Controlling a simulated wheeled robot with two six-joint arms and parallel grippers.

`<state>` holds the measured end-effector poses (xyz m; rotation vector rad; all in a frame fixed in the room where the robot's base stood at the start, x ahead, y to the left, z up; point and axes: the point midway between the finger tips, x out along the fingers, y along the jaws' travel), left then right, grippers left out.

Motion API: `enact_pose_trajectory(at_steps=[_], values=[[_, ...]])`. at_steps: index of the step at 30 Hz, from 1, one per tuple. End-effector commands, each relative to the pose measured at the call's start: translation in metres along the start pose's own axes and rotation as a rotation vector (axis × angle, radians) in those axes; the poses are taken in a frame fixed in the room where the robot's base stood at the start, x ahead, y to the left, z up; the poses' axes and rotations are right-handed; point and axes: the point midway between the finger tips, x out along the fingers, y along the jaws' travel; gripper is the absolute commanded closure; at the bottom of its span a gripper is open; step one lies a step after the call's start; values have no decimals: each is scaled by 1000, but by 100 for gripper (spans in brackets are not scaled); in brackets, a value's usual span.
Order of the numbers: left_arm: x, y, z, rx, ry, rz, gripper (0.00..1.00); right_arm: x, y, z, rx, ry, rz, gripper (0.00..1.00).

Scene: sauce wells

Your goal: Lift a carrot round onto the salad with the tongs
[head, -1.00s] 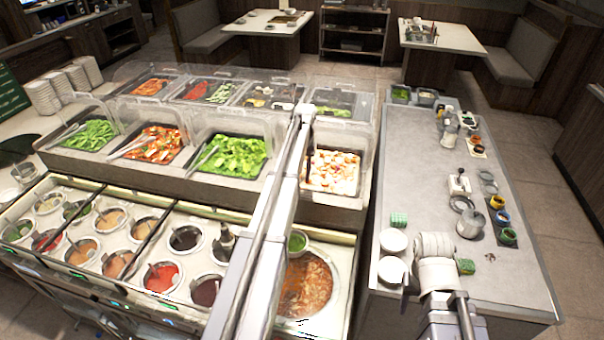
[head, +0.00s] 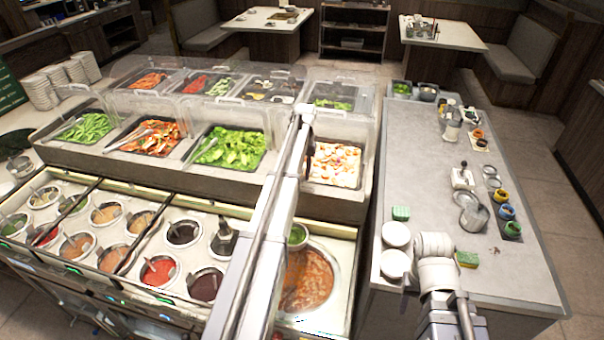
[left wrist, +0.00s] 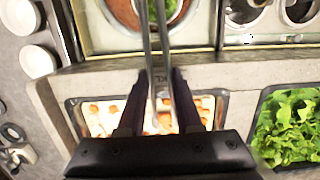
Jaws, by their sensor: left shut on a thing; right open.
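A tray of white and orange pieces (head: 334,166) sits at the right end of the front tray row. In the left wrist view, round orange pieces (left wrist: 92,108) show in it. A tray of leafy green salad (head: 232,148) lies left of it and also shows in the left wrist view (left wrist: 290,125). My left gripper (head: 309,146) hangs at the near left of the orange-and-white tray. In the left wrist view its dark fingers (left wrist: 156,92) are shut on metal tongs (left wrist: 154,45). The tongs' tips are out of view. My right arm shows, but its gripper does not.
Clear covers (head: 335,110) stand over the trays. Sauce wells (head: 184,232) and a large soup pot (head: 310,278) line the near side. A grey counter (head: 425,170) at right holds white bowls (head: 395,235), a sponge (head: 467,259) and jars.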

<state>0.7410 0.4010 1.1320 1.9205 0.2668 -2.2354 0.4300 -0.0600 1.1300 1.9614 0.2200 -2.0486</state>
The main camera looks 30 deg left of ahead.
Motion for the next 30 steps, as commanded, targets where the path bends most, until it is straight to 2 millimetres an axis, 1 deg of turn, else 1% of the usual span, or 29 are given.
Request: enact_pose_trajectory(at_steps=[1,4,5,14,15,25,30], values=[[0,0,0,0,0,0,87,0,0,0,0,0,0,50],[0,0,0,0,0,0,98,0,0,0,0,0,0,50],[0,0,0,0,0,0,100,0,0,0,0,0,0,50],[0,0,0,0,0,0,100,0,0,0,0,0,0,50],[0,0,0,0,0,0,69,0,0,0,0,0,0,50],[-1,0,0,0,0,0,69,-1,0,0,0,0,0,50],[-6,0,1,0,0,0,69,-6,1,0,0,0,0,50]])
